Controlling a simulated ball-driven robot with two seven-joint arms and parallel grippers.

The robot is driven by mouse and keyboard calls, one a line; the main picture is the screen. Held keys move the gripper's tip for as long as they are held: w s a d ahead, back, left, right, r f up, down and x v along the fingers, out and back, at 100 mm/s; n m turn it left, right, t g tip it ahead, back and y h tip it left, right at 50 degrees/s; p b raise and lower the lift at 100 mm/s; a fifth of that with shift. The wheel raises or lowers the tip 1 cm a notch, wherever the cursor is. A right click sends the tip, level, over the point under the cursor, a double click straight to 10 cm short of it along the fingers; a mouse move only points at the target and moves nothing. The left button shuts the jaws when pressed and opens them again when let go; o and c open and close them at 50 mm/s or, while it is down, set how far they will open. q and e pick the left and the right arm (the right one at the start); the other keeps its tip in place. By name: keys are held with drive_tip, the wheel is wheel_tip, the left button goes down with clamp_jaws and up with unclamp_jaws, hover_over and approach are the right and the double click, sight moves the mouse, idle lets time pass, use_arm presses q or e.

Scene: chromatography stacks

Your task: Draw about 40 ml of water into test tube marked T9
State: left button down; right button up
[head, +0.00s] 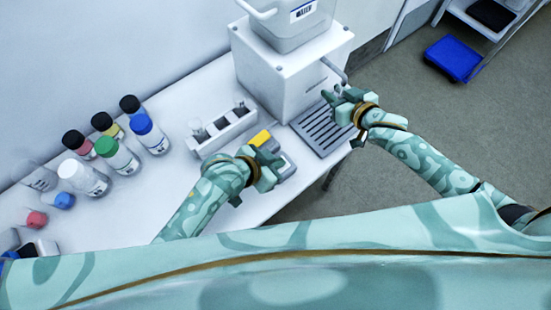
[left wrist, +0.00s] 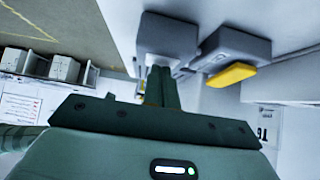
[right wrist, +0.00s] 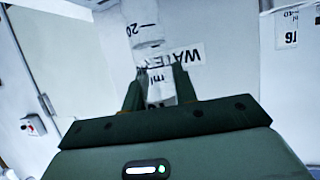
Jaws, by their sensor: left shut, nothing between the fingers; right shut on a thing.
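A white water dispenser (head: 290,75) stands at the back of the bench, with a spout and a slotted drip tray (head: 324,130). Its WATER label (right wrist: 182,57) shows in the right wrist view. My right gripper (head: 343,97) is by the spout, above the tray's right side. It is shut on a clear, graduated test tube (right wrist: 146,30) with a 20 mark. The tube is mostly hidden in the head view, and I cannot tell its water level or read a T9 mark on it. My left gripper (head: 267,165) is shut and empty, beside the small grey and yellow blocks.
A white rack (head: 222,132) with tubes stands left of the dispenser. Several capped bottles (head: 118,155) crowd the bench's left side. The yellow-topped grey block (head: 262,138) is close to my left gripper. A blue box (head: 452,58) lies beyond the bench at right.

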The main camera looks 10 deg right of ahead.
use_arm(q)
drive_tip(key=shift+s+a+f, duration=0.3)
drive_tip(key=shift+f, duration=0.2)
drive_tip(key=r, duration=0.4)
drive_tip(key=shift+w+d, duration=0.15)
drive_tip(key=shift+w, duration=0.1)
drive_tip(key=v, duration=1)
drive_tip(key=shift+r, duration=0.55)
drive_tip(key=shift+w+d, duration=0.15)
drive_tip(key=shift+w, duration=0.05)
